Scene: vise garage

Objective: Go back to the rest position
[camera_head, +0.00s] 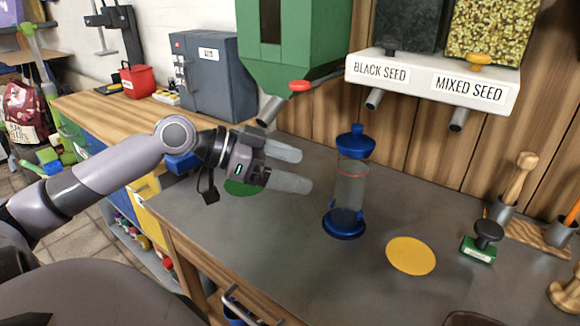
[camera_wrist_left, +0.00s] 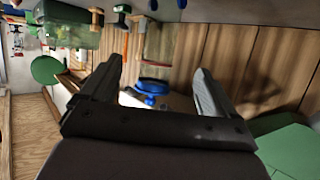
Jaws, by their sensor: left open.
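My left gripper (camera_head: 298,168) reaches in from the left in the head view, above the grey worktop. Its two fingers are apart with nothing between them. In the left wrist view, both fingers (camera_wrist_left: 155,85) frame the view and stand open. A clear bird feeder with a blue lid and blue base (camera_head: 350,190) stands upright on the worktop, to the right of the fingers and apart from them. Its blue parts show beyond the fingers in the wrist view (camera_wrist_left: 152,86). My right gripper is not in view.
A seed dispenser (camera_head: 436,82) labelled black seed and mixed seed hangs on the wooden wall. A green hopper with a spout (camera_head: 285,50) is behind the gripper. A yellow disc (camera_head: 411,256), a green disc (camera_head: 242,188) and a stamp (camera_head: 480,246) lie on the worktop (camera_head: 290,265).

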